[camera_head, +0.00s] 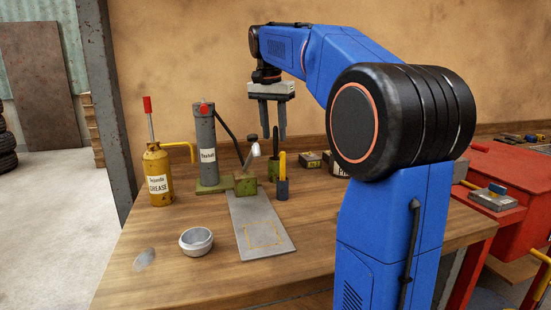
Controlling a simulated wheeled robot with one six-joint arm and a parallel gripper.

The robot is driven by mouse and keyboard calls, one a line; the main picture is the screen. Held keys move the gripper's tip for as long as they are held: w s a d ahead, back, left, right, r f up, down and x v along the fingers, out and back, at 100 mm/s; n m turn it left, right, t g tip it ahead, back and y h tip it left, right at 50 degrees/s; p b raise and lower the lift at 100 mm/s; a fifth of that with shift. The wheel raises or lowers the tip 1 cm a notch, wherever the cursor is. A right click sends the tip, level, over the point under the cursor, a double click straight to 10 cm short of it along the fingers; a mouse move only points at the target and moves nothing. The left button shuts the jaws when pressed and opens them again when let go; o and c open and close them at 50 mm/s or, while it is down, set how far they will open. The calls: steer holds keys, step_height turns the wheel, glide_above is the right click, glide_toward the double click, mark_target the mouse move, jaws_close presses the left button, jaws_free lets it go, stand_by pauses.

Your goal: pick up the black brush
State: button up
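The fingers are close to the top of the dark handle in the picture. I cannot tell the depth between them, but nothing appears clamped.
A grey cylinder (206,140) and a yellow grease can (158,175) stand to the left. A metal plate (262,227) and a round tin (196,241) lie nearer.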

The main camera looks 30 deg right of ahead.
mark_target(276, 144)
steer(key=shift+d+f, duration=0.2)
steer(key=shift+f, duration=1.05)
steer(key=shift+d+f, duration=0.2)
steer(key=shift+f, duration=1)
jaws_close()
